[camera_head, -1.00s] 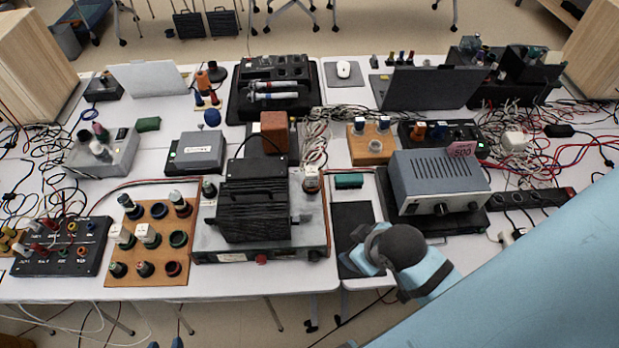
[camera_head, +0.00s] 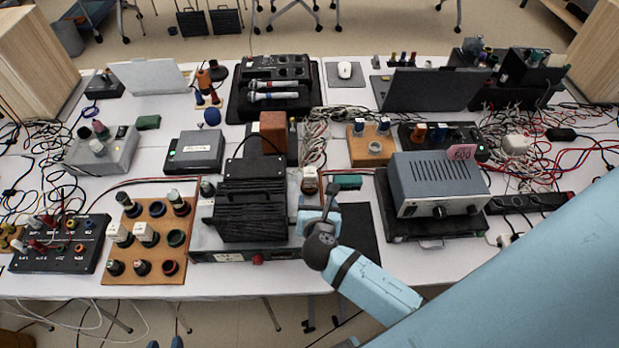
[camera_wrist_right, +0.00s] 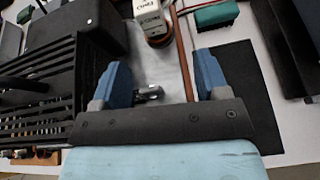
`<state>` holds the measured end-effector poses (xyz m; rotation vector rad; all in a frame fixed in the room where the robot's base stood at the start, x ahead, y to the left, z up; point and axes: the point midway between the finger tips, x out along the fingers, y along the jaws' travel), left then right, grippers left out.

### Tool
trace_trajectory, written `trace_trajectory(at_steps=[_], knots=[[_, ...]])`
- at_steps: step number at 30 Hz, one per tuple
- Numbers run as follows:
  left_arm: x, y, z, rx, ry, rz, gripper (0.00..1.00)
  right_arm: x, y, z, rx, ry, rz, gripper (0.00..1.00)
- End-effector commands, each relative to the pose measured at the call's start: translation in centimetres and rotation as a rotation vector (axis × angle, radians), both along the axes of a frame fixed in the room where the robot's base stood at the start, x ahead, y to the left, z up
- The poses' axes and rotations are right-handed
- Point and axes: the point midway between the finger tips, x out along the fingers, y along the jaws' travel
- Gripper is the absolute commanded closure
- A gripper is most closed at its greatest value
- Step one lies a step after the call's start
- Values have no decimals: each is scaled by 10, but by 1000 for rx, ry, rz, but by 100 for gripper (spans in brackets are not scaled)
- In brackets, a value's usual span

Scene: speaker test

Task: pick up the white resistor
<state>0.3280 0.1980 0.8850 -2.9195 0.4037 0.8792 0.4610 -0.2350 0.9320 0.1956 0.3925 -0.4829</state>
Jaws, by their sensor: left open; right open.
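A white block-shaped component with dark lettering (camera_wrist_right: 148,18), which looks like the white resistor, stands at the top of the right wrist view. In the head view it appears as a small white piece (camera_head: 310,178) right of the black finned block. My right gripper (camera_head: 322,202) is open and empty just in front of it. In the right wrist view its two blue fingers (camera_wrist_right: 160,68) are apart, with the component beyond the tips. Two blue fingertips of my left gripper (camera_head: 165,343) show apart at the bottom edge, off the table.
The black finned block (camera_head: 250,208) stands close left of my right gripper. A grey power supply (camera_head: 438,184) is to the right. A green block (camera_head: 345,182) lies nearby. A wooden board (camera_head: 150,268) holds several parts, including white blocks. The dark mat (camera_head: 355,245) is mostly clear.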

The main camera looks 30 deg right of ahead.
Motion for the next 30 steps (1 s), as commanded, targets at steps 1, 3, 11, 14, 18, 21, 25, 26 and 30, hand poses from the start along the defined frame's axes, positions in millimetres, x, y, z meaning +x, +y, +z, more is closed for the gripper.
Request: trace_trajectory(at_steps=[1,3,11,14,18,21,25,26,30], knots=[[0,0,0,0,0,0,57,4,3,-1,-45,6,30,32],[0,-1,1,-1,0,-1,57,10,3,-3,-88,11,54,32],[0,-1,4,-2,-1,0,57,49,-15,-20,-101,13,60,32],[0,-1,5,-1,-2,1,57,64,-22,-27,-99,14,60,32],[0,-1,5,-1,-3,1,57,75,-28,-33,-98,14,60,32],[1,0,6,-1,-3,1,57,80,-30,-34,-97,14,59,32],[1,0,10,0,-3,3,57,95,-34,-37,-97,14,58,32],[1,1,11,0,-3,3,57,100,-36,-39,-97,14,58,32],[0,1,11,1,-3,5,57,117,-43,-48,-97,15,58,32]])
